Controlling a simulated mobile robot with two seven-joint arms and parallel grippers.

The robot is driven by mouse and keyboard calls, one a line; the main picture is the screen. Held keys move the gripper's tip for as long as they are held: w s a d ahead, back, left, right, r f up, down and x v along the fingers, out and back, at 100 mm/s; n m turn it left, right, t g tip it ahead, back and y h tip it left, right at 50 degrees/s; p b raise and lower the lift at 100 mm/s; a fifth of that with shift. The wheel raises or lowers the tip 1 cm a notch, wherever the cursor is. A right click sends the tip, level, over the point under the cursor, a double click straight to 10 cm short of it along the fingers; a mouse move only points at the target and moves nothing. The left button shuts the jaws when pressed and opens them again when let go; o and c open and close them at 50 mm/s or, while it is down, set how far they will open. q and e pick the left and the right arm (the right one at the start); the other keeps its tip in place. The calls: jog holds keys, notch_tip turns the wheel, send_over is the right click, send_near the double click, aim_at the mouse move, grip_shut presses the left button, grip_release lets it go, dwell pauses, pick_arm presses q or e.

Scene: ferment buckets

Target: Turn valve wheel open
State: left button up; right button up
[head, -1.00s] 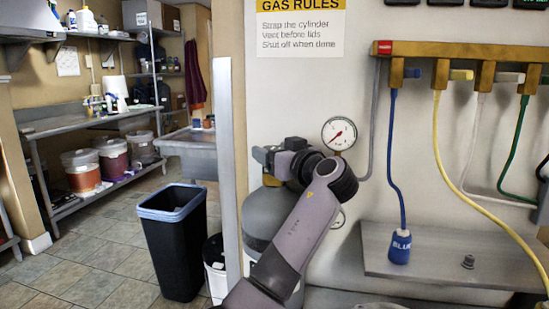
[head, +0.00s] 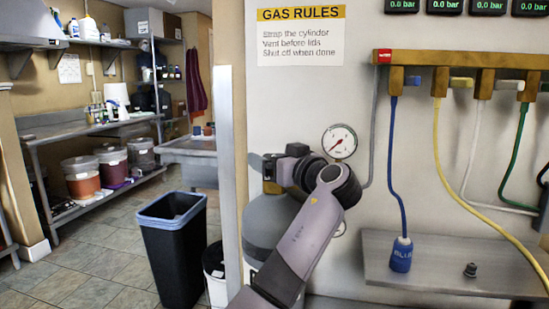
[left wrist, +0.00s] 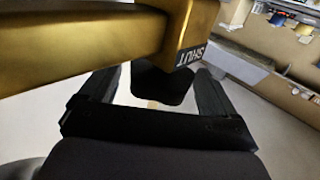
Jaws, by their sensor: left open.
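The grey gas cylinder (head: 268,222) stands against the wall, with brass valve parts (head: 270,187) at its top, partly hidden by my left arm. My left gripper (head: 268,166) is at the valve; its fingers are hard to make out in the head view. In the left wrist view, the open left gripper (left wrist: 160,92) has a dark rounded piece (left wrist: 163,84), possibly the valve wheel, between its fingers. I cannot tell whether they touch it. A brass body (left wrist: 90,42) with a "SHUT" label (left wrist: 191,54) crosses above. My right gripper is not in view.
A round gauge (head: 339,141) is on the wall right of the valve. Blue (head: 396,165), yellow and green hoses hang from a manifold (head: 450,60) above a grey shelf (head: 450,262). A black bin (head: 173,250) stands on the floor at left.

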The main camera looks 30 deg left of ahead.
pick_arm(q)
jog(key=v, duration=0.7)
jog(key=shift+b, duration=0.4)
jog(key=shift+a, duration=0.1)
